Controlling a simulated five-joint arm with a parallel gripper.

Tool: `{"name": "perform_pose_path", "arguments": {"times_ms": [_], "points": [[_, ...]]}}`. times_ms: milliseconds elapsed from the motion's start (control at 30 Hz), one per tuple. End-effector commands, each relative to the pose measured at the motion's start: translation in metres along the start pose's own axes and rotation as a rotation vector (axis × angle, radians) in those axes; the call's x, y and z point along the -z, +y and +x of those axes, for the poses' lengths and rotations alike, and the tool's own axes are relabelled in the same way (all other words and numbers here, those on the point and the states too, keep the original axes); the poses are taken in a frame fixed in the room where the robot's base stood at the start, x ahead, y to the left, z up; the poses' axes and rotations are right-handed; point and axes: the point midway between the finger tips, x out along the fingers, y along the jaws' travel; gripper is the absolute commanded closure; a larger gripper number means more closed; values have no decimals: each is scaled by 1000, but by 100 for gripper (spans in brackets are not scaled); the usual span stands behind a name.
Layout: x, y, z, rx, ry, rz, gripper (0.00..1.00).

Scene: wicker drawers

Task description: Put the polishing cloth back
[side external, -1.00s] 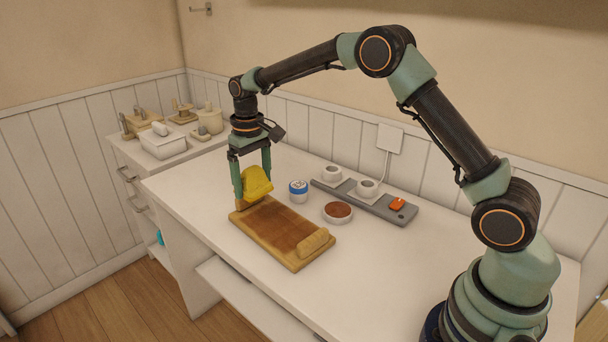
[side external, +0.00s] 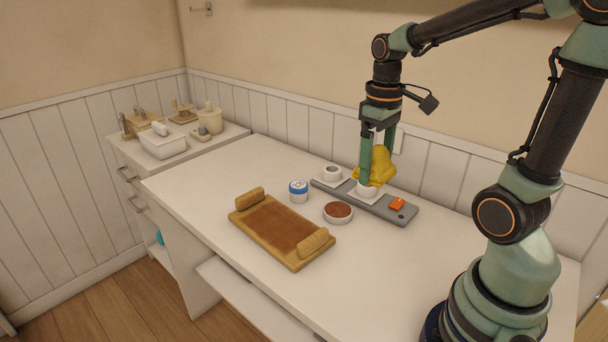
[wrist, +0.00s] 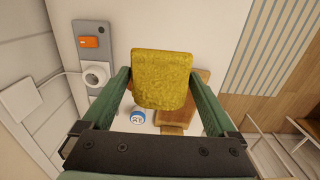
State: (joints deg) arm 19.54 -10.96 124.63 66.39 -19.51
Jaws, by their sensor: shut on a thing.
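The yellow polishing cloth (side external: 380,166) hangs from my gripper (side external: 378,150), which is shut on it. The cloth is above the grey power strip (side external: 355,200) at the back of the desk, in front of the right white plug or adapter. In the wrist view the cloth (wrist: 162,80) fills the space between the two green fingers of my gripper (wrist: 163,85). It hides part of the wooden board behind it. In the side view I cannot tell how high above the strip the cloth is.
A wooden board with a brown pad (side external: 283,225) and two rolled ends lies on the desk. A blue-and-white jar (side external: 298,190) and a round dish of brown stuff (side external: 338,212) stand beside it. A cabinet with tools and a white box (side external: 165,145) stands at left.

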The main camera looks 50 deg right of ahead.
Motion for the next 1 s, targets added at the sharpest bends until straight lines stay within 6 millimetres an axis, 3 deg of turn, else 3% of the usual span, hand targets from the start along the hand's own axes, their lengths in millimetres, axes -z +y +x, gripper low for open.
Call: {"name": "perform_pose_path", "arguments": {"times_ms": [267, 700, 1000], "points": [[-18, 1, 15, 2, -4, 0, 52], [-20, 0, 117, 4, -10, 0, 52], [-18, 1, 162, 1, -3, 0, 52]]}}
